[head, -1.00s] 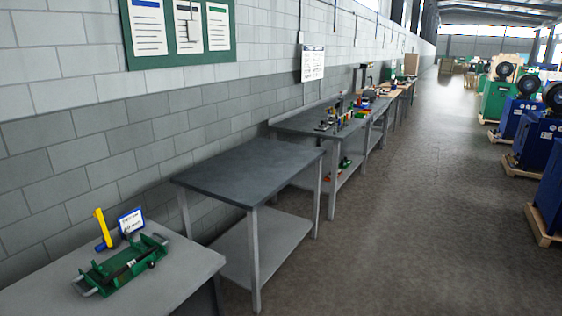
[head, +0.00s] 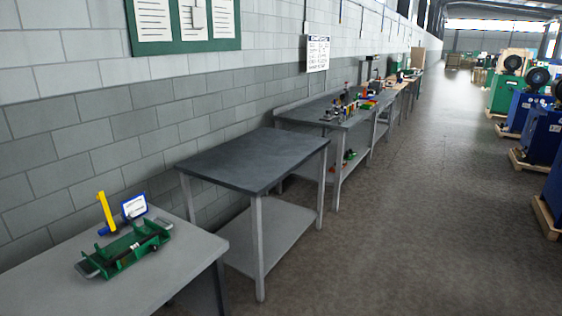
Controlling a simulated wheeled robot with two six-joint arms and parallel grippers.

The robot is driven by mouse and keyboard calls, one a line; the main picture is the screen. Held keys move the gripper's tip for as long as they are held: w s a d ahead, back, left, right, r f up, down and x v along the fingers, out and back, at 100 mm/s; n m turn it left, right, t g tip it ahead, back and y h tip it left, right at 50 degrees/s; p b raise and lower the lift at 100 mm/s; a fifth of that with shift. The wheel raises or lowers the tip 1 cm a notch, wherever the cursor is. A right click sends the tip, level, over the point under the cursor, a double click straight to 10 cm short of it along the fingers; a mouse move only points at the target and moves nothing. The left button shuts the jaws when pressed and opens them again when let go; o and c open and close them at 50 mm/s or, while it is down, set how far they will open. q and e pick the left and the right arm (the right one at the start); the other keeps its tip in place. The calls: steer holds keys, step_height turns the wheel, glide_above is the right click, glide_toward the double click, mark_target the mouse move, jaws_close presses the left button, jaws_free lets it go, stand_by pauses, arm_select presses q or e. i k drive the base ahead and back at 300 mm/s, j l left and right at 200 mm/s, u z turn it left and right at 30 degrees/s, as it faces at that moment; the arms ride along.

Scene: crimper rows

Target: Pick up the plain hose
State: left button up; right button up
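I cannot make out a plain hose in the head view. A green fixture (head: 128,248) with grey end handles lies on the light grey table at the lower left; a small dark piece sits in it, too small to name. A yellow upright piece (head: 106,212) on a blue foot and a small white sign (head: 134,206) with a blue frame stand behind the fixture. Neither of my grippers is in view.
The light grey table (head: 190,268) is nearest. A bare dark table (head: 255,158) with a lower shelf stands beyond it, then a bench (head: 300,113) with several small coloured items. Blue machines (head: 541,140) on pallets line the right. The floor aisle (head: 400,230) between is clear.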

mark_target(111, 261)
steer(key=i+j+u, duration=0.2)
steer(key=u, duration=0.3)
steer(key=i+j+u, duration=0.25)
steer(key=u, duration=0.25)
